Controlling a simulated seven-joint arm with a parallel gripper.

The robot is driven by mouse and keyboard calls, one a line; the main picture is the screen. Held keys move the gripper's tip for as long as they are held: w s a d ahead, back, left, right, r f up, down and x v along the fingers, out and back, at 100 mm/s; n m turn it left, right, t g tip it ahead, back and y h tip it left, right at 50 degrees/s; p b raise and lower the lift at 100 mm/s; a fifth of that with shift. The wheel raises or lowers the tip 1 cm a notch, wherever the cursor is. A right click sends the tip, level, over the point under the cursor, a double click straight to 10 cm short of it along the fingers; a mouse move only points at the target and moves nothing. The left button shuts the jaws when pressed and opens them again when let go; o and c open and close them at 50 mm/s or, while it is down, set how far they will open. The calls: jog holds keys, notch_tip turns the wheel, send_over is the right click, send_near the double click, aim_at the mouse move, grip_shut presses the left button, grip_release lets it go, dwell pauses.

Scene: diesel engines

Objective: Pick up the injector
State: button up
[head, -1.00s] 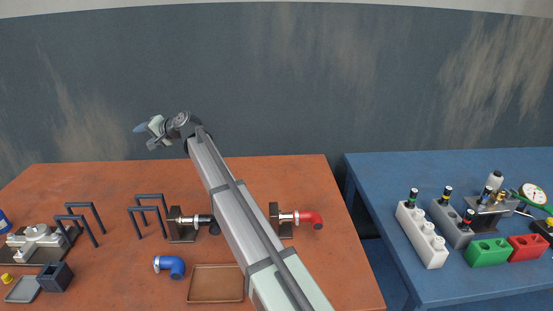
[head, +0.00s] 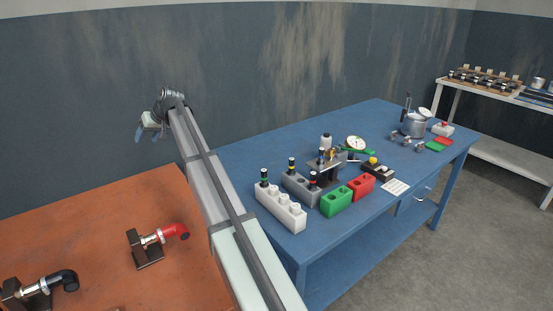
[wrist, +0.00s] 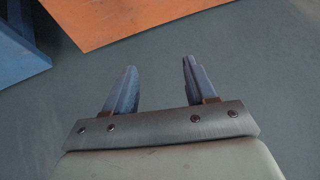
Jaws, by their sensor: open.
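Several slim dark injectors with coloured bands stand upright on the blue table. One with a green band (head: 264,177) is in the white block (head: 279,208). One with a yellow band (head: 291,166) and one with a red band (head: 312,181) are at the grey block (head: 300,189). Another with a blue band (head: 322,157) is by the metal stand. I cannot tell which one the task means. My gripper (head: 150,132) is raised at the left above the orange table, far from them. In the wrist view its fingers (wrist: 160,66) are apart with nothing between them.
A green block (head: 336,201) and a red block (head: 361,187) sit by the front edge of the blue table (head: 240,160). A dial gauge (head: 355,143) stands behind. The orange table (head: 90,225) holds a red elbow pipe (head: 174,232). My arm crosses in front of both tables.

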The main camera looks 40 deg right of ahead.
jog(key=s+d+h, duration=0.2)
jog(key=s+d, duration=0.2)
jog(key=d, duration=1.2)
jog(key=m+g+h, duration=0.1)
jog(key=g+h, duration=0.2)
jog(key=g, duration=0.2)
send_near(322, 149)
jog(key=f, duration=0.7)
jog(key=shift+w+d, duration=0.2)
jog(key=shift+w, duration=0.2)
jog(key=shift+w+a+f, duration=0.1)
jog(key=shift+w+f, duration=0.05)
jog(key=shift+f, duration=0.7)
jog(key=shift+w+f, duration=0.2)
jog(key=shift+f, duration=0.7)
jog(key=shift+w+a+f, duration=0.1)
jog(key=shift+w+f, duration=0.05)
jog(key=shift+f, duration=0.7)
grip_shut()
